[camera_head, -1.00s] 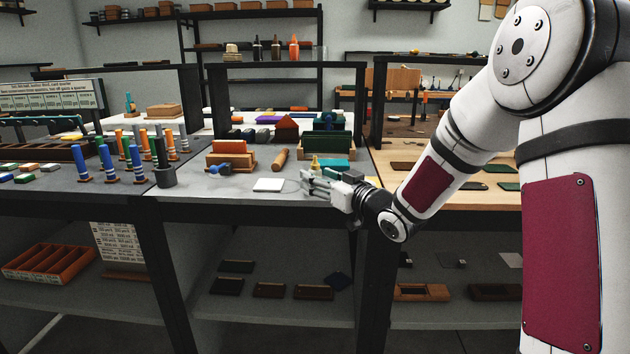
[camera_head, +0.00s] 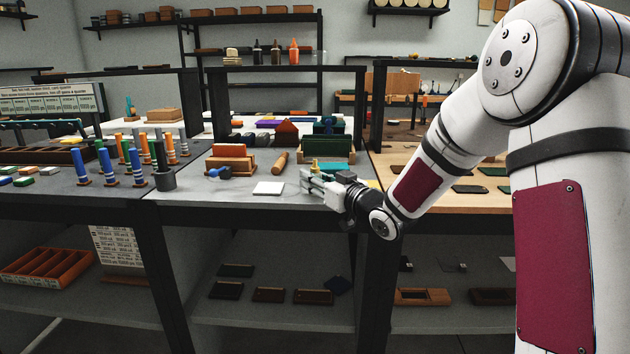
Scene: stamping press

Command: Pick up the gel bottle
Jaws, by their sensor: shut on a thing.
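My gripper (camera_head: 312,180) is over the front part of the grey middle table, reaching in from the right, its fingers pointing left. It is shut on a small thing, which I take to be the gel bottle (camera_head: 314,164). Only a yellow, nozzle-like tip shows just above the fingers. The rest of the bottle is hidden by the fingers or too small to make out. I cannot tell whether its base touches the table.
A white square pad (camera_head: 268,188) lies left of my gripper, with a wooden roller (camera_head: 280,162) behind it. A teal block (camera_head: 333,166) is close behind my gripper. An orange-brown holder (camera_head: 230,160) stands further left. Bare grey tabletop lies left of the pad.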

